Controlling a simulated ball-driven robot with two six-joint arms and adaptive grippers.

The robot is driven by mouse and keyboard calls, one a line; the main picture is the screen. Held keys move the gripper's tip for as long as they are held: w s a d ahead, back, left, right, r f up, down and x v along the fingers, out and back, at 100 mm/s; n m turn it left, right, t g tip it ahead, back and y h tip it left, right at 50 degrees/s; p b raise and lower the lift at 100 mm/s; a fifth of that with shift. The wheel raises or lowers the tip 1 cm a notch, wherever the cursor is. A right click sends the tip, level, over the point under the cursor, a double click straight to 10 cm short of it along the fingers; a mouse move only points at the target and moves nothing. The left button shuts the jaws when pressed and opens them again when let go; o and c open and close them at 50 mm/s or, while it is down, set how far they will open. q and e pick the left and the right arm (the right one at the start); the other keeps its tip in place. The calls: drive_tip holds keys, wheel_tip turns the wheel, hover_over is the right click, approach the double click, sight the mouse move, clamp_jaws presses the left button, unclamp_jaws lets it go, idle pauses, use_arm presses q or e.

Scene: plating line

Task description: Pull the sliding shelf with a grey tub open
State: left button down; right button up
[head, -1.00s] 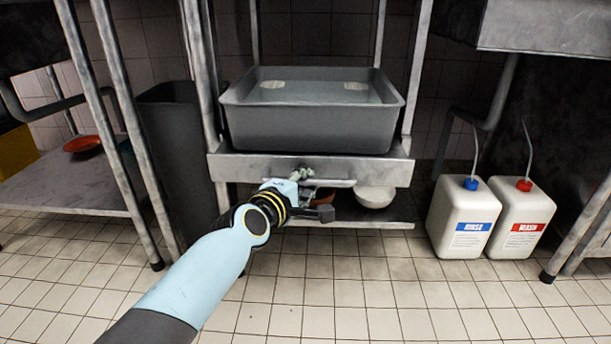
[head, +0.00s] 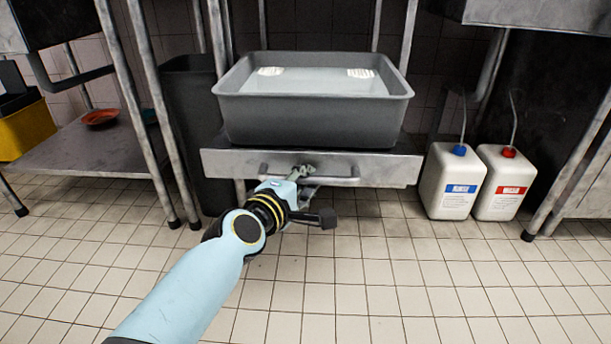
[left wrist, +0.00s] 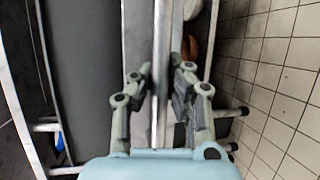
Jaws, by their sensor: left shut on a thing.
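The sliding shelf (head: 392,171) is a grey metal drawer-like shelf with a bar handle (head: 338,181) along its front. It stands out in front of the rack's posts. The grey tub (head: 310,122) sits on it, with liquid and two pale items inside. My left gripper (head: 301,173) is at the handle, left of its middle. In the left wrist view its fingers (left wrist: 160,92) close around the handle bar (left wrist: 160,45), which runs upright in that picture. My right gripper is not in view.
White jugs with a blue cap (head: 450,185) and a red cap (head: 503,187) stand on the floor at right. A dark bin (head: 190,110) is left of the rack. A low side shelf (head: 85,160) holds an orange dish (head: 101,117). The tiled floor in front is clear.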

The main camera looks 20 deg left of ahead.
use_arm(q)
drive_tip(key=c, duration=1.2)
unclamp_jaws()
drive_tip(key=shift+c, duration=0.2)
drive_tip(key=shift+s, duration=0.1)
drive_tip(key=v, duration=1.2)
drive_tip(key=shift+f, duration=0.1)
